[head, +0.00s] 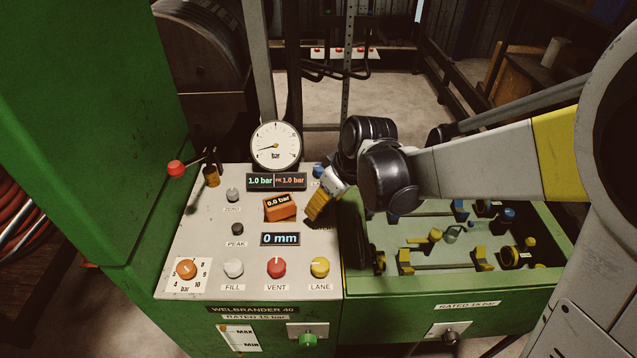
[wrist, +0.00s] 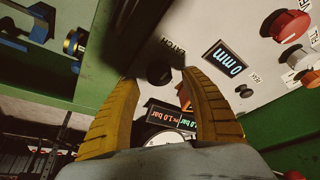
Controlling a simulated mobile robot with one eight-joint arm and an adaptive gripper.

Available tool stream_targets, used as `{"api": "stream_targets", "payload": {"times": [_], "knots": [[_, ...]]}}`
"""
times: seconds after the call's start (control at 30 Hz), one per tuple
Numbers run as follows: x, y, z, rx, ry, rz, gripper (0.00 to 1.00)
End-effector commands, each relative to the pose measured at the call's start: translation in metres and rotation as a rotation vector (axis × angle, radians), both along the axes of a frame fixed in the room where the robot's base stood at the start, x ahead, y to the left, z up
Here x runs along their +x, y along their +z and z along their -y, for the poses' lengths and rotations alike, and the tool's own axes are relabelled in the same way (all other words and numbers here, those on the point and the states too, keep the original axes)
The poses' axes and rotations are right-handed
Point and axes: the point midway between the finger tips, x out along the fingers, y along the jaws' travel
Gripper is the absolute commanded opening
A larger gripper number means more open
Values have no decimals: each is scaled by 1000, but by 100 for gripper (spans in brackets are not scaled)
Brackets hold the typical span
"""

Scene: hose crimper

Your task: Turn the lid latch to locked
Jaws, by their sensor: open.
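In the wrist view, a dark round latch knob (wrist: 159,73) sits on the pale panel near its edge, beside a label that reads LATCH. My gripper (wrist: 160,80) has its two yellow fingers spread, one on each side of the knob. I cannot tell whether either finger touches it. In the head view, my gripper (head: 314,214) is at the right edge of the panel (head: 205,240), and its fingers hide most of the knob. The knob's turned position cannot be read.
A green-framed bay (head: 430,285) with yellow and blue fittings lies right of the panel. A round gauge (head: 275,146) rises behind. Red (head: 276,267) and yellow (head: 320,267) buttons are in front.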

Motion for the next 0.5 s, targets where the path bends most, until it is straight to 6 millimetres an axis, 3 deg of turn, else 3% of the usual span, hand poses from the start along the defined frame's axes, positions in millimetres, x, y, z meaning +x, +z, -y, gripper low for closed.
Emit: {"api": "stream_targets", "payload": {"times": [0.03,0.2,0.5], "knots": [[2,-10,-2,0,1,0,54],[7,-24,-7,0,0,0,54],[8,-26,-8,0,-1,0,54]]}}
